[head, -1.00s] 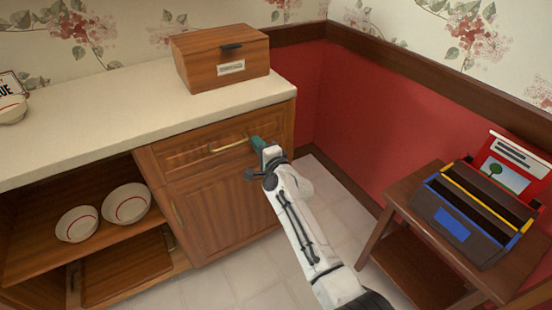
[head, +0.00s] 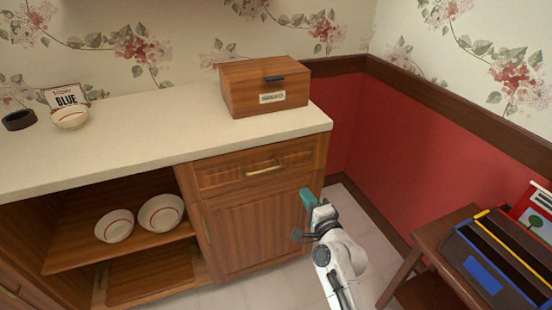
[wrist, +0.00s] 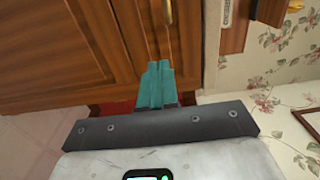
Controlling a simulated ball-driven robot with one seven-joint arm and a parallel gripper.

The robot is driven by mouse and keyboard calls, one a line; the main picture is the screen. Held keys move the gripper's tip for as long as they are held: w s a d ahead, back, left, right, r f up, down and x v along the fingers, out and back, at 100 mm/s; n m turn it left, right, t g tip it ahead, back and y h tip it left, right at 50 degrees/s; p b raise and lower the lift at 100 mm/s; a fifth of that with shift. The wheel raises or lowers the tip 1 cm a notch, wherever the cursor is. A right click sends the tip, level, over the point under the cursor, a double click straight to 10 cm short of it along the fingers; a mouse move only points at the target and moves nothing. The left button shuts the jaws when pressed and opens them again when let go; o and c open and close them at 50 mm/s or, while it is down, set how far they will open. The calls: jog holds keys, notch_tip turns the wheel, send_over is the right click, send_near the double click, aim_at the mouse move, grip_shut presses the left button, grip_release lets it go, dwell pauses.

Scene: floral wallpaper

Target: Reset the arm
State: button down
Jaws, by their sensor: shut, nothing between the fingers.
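My gripper (head: 308,199) is at the end of my white arm, in front of the right edge of the wooden cabinet and below counter height. Its teal fingers are together and empty, and they also show in the wrist view (wrist: 155,82). It touches nothing that I can see. The cabinet drawer (head: 250,172) with a brass handle (head: 265,168) is closed, and the cabinet door (head: 255,238) below it is closed too.
A wooden box (head: 265,87) stands on the pale counter (head: 130,132). Two bowls (head: 161,213) sit on the open shelf at left. Another bowl (head: 70,117) is near a "BLUE" sign (head: 70,96). A side table (head: 425,235) bears an organizer (head: 487,268) at right.

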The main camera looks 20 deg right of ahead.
jog(key=s+a+f+n+g+y+p, duration=0.1)
jog(key=s+a+f+n+g+p, duration=0.15)
jog(key=s+n+g, duration=0.55)
jog(key=s+a+f+n+g+y+p, duration=0.1)
jog(key=s+a+f+n+y+p, duration=0.2)
jog(key=s, duration=0.9)
jog(key=s+d+r+n+g+h+p, duration=0.1)
jog(key=s+d+r+n+g+h, duration=0.1)
jog(key=s, duration=0.8)
jog(key=s+d+r+n+g+h+p, duration=0.2)
jog(key=s+n+g, duration=0.2)
jog(key=s, duration=0.7)
jog(key=shift+s+r+n+g, duration=0.3)
jog(key=shift+r+g, duration=0.1)
jog(key=shift+g, duration=0.6)
